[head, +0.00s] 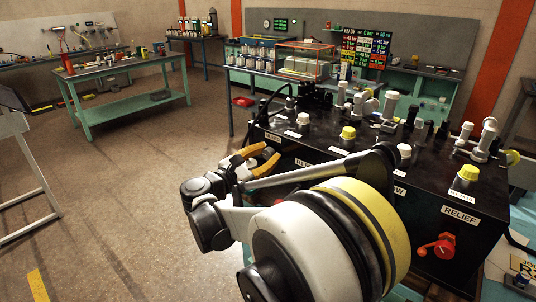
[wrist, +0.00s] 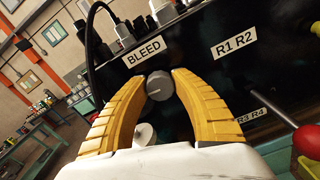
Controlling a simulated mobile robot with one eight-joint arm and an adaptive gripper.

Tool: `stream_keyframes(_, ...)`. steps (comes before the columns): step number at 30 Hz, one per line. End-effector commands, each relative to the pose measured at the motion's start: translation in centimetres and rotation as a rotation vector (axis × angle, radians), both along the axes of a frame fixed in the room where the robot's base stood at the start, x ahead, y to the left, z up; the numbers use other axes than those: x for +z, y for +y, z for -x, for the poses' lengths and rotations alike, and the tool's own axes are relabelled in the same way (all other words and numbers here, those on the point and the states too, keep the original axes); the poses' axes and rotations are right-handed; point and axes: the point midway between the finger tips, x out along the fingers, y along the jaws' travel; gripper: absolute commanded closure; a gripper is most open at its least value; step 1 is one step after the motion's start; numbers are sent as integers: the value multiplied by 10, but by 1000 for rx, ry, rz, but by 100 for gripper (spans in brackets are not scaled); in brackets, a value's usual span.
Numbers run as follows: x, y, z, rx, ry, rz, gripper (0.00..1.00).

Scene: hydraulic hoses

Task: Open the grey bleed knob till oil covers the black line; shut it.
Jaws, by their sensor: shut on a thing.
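The grey bleed knob (wrist: 160,86) shows in the wrist view on the dark front panel, just below the BLEED label (wrist: 144,51). It is round, with a pale pointer line across its face. My gripper (wrist: 160,79) has its two yellow fingertips closed on the knob's left and right sides. In the head view my gripper (head: 271,155) reaches the left part of the black cabinet's front; I cannot make out the knob there. A white rounded piece (wrist: 145,134) shows below the knob between the fingers. I cannot make out oil or a black line in either view.
The black cabinet (head: 330,170) carries several white and yellow caps on top. A red lever (head: 437,246) sits under the RELIEF label, and a red ball handle (wrist: 307,139) is right of my gripper. A black hose (wrist: 89,40) curves at left.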

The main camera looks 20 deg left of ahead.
Motion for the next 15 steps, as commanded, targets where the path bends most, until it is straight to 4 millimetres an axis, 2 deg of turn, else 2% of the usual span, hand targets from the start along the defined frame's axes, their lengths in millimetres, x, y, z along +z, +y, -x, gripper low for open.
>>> stream_keyframes(8,0,0,0,0,-67,-159,99)
stream_keyframes(15,0,-1,0,0,-152,-365,99)
